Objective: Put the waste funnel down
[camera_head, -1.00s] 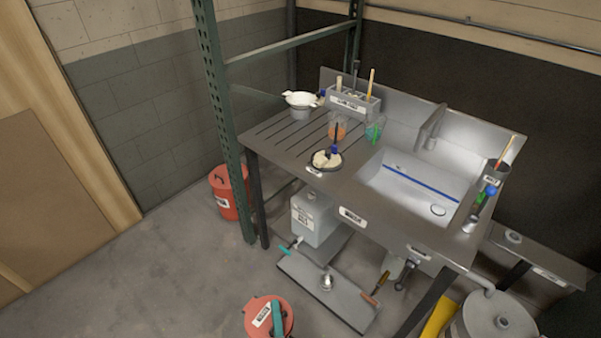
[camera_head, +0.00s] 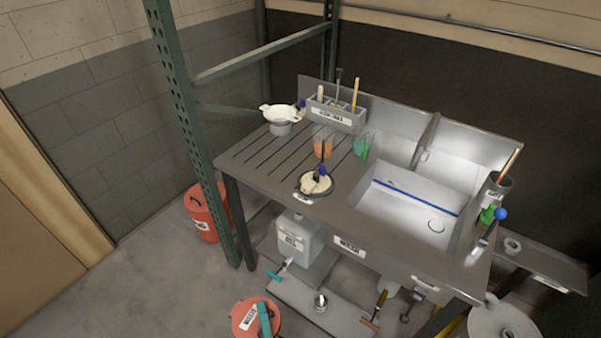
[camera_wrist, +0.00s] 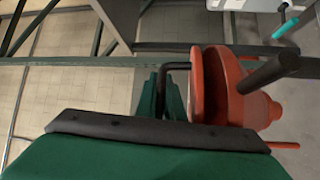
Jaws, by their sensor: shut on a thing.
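The waste funnel (camera_wrist: 211,85) shows in the wrist view as an orange-red flanged body with a bent black handle (camera_wrist: 174,66). My gripper (camera_wrist: 165,98), with green fingers, is shut on that handle, and the funnel hangs to the right of the fingers. The funnel's mouth and full outline are partly hidden by its tilt and by a dark rod in front.
A red can (camera_head: 200,220) stands by the green rack post (camera_head: 185,120). The steel sink bench (camera_head: 345,230) carries several vessels. Bare floor (camera_head: 150,290) lies at left.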

